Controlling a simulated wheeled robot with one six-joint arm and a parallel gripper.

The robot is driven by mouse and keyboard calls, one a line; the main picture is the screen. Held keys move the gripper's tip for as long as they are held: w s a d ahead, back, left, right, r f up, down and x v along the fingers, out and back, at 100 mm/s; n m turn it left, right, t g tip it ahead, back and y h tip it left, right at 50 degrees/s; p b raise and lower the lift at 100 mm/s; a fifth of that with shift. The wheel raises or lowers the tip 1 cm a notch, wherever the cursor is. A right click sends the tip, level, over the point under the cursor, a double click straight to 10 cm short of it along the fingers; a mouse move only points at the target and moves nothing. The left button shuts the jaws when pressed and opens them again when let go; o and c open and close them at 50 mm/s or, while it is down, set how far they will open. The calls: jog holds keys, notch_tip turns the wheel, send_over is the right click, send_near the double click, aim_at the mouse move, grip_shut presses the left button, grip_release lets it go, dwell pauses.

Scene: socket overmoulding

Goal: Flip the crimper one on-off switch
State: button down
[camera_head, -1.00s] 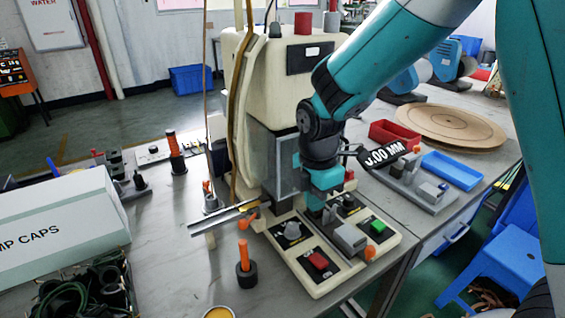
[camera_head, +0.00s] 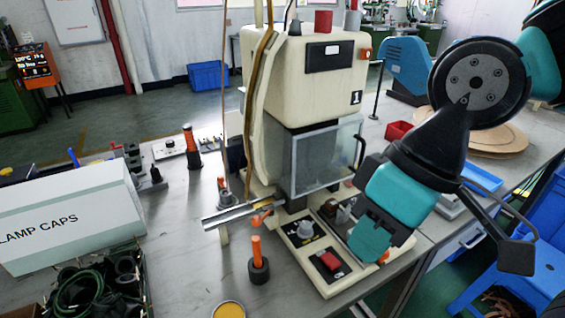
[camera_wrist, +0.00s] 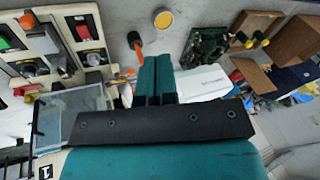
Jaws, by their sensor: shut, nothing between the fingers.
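The crimper (camera_head: 315,85), a cream machine with a "1" label, stands on the bench in the head view. A small orange part (camera_head: 366,53) sits on its upper right side; I cannot tell if this is the on-off switch. Its base panel carries a red button (camera_head: 330,261), a grey knob (camera_head: 305,229) and a dark red part (camera_head: 329,207). My gripper (camera_head: 368,243) is shut and empty, in front of the panel's right part, hiding it. In the wrist view my teal fingers (camera_wrist: 155,62) are together, with the panel's red button (camera_wrist: 83,32) to their left.
An orange post (camera_head: 257,259), a yellow can (camera_head: 228,309) and a box of cables (camera_head: 90,290) are left of the panel. A white lamp caps box (camera_head: 75,220) lies further left. A clear guard (camera_head: 325,158) covers the crimper's front. A blue tray (camera_head: 482,178) lies right.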

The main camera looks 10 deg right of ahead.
jog(key=w+d+f+n+g+h+b, duration=0.1)
jog(key=w+f+n, duration=0.15)
jog(key=w, duration=0.25)
jog(key=w+d+f+n+h, duration=0.1)
jog(key=w+f+n, duration=0.1)
jog(key=w+n, duration=0.3)
jog(key=n+g+h, duration=0.1)
jog(key=n+h, duration=0.2)
jog(key=n, duration=0.4)
send_near(334, 262)
jog(key=f, duration=0.5)
jog(key=s+f, duration=0.1)
jog(key=f, duration=0.1)
jog(key=shift+s+d+f, duration=0.1)
jog(key=shift+d+f, duration=0.1)
jog(key=shift+d, duration=0.05)
